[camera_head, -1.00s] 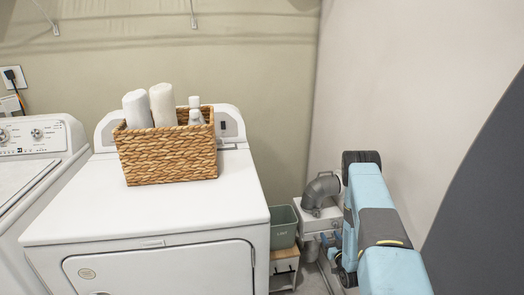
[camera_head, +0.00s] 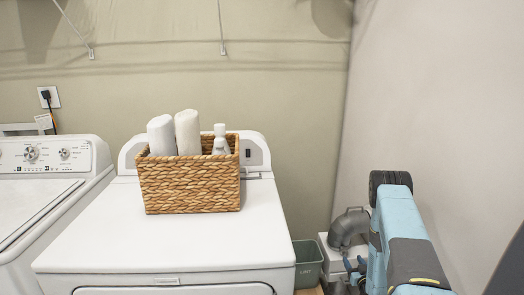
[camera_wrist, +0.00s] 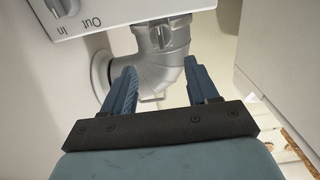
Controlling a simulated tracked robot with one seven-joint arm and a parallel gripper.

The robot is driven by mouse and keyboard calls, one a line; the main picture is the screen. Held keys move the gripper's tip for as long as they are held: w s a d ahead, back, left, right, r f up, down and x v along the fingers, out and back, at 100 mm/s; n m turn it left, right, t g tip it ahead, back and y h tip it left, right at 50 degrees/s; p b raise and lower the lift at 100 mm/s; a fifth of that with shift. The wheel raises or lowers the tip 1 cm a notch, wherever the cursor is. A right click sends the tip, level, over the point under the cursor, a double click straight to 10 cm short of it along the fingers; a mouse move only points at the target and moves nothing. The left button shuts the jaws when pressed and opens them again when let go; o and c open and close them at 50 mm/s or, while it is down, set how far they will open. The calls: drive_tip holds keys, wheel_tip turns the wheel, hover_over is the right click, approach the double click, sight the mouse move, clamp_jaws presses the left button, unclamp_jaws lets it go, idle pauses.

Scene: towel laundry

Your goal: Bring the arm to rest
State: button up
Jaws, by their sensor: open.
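My arm, light blue and dark grey, stands at the right side of the head view, beside the white dryer. My gripper (camera_wrist: 160,88) shows in the wrist view with its two blue fingers spread apart. It is open, and nothing is between the fingers. Behind the fingers in that view is a grey duct elbow (camera_wrist: 162,45). In the head view the lower part of my arm is cut off by the bottom edge.
A wicker basket (camera_head: 188,187) with two white rolls and a white bottle (camera_head: 220,139) stands on the dryer (camera_head: 190,245). A washer (camera_head: 45,190) is at left. A green bin (camera_head: 308,263) and the duct elbow (camera_head: 348,228) are between the dryer and my arm.

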drive_tip(key=w+r+g, duration=0.1)
drive_tip(key=w+r, duration=0.2)
drive_tip(key=r, duration=0.4)
drive_tip(key=w+a+r+g+h, duration=0.1)
drive_tip(key=w+r, duration=0.1)
drive_tip(key=r, duration=0.5)
drive_tip(key=w+r+g, duration=0.1)
drive_tip(key=w+r, duration=0.2)
drive_tip(key=r, duration=0.4)
drive_tip(key=s+a+r+g+h, duration=0.1)
drive_tip(key=s+a+r, duration=0.15)
drive_tip(key=r, duration=0.65)
drive_tip(key=s+a+r+g, duration=0.2)
drive_tip(key=s+r, duration=0.1)
drive_tip(key=r, duration=0.6)
drive_tip(key=s+a+r+m+g, duration=0.1)
drive_tip(key=s+a+r, duration=0.2)
drive_tip(key=s+r, duration=0.55)
drive_tip(key=s+a+r+g, duration=0.25)
drive_tip(key=s+r, duration=0.35)
drive_tip(key=s, duration=0.5)
drive_tip(key=s+a+r+g, duration=0.1)
drive_tip(key=s+a, duration=0.1)
drive_tip(key=s, duration=0.9)
drive_tip(key=s+a+r+g, duration=0.1)
drive_tip(key=s+a+r, duration=0.1)
drive_tip(key=s, duration=1)
drive_tip(key=shift+s+a+y, duration=0.25)
drive_tip(key=shift+a+y, duration=0.15)
drive_tip(key=shift+a, duration=0.1)
